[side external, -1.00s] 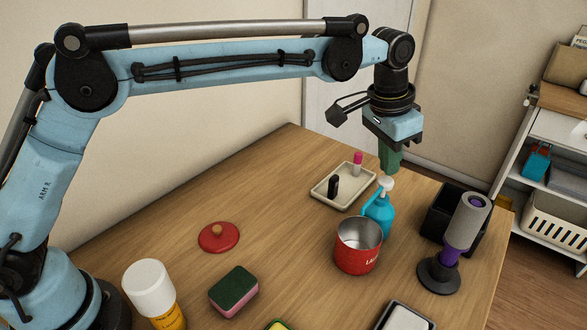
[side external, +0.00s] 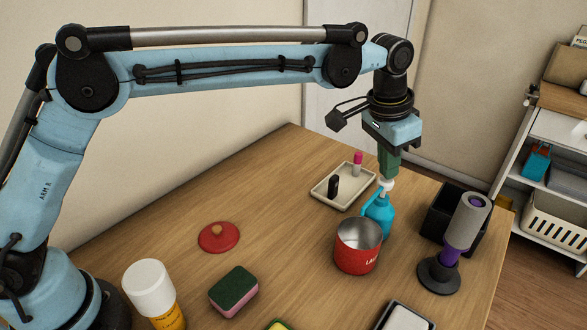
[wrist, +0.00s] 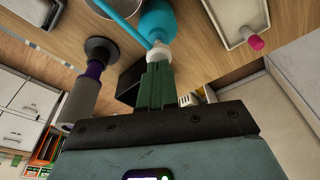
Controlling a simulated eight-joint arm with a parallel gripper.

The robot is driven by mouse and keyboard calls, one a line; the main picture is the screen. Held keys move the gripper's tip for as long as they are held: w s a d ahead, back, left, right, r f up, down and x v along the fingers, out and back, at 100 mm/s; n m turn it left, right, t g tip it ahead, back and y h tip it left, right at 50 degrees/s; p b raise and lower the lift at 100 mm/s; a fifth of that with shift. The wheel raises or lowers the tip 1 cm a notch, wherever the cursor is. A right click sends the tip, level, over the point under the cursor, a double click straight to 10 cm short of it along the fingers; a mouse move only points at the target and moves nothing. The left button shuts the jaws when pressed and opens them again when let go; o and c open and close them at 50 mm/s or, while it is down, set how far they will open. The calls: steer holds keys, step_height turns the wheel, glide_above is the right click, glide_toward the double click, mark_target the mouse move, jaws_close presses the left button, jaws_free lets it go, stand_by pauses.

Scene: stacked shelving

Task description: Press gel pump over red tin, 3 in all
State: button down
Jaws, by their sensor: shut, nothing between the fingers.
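The gel pump is a blue bottle (side external: 379,218) with a white pump head (side external: 387,185) and a blue spout reaching toward the red tin (side external: 357,250). The tin stands open just in front of the bottle, and its inside looks empty. My gripper (side external: 388,176) points down with its green fingers closed together, their tips at the top of the pump head. In the wrist view the closed fingers (wrist: 157,72) meet the white pump head (wrist: 160,52), with the blue bottle beyond it. The fingertips appear to touch the head.
A tray (side external: 344,187) with a black and a pink-topped item lies behind the bottle. A red lid (side external: 219,237), sponge (side external: 234,289) and white-capped bottle (side external: 148,275) are left.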

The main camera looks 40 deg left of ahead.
steer(key=shift+f, duration=1)
steer(key=shift+r, duration=1.4)
steer(key=shift+f, duration=0.15)
steer(key=shift+f, duration=1.25)
steer(key=shift+r, duration=1.4)
steer(key=shift+f, duration=0.15)
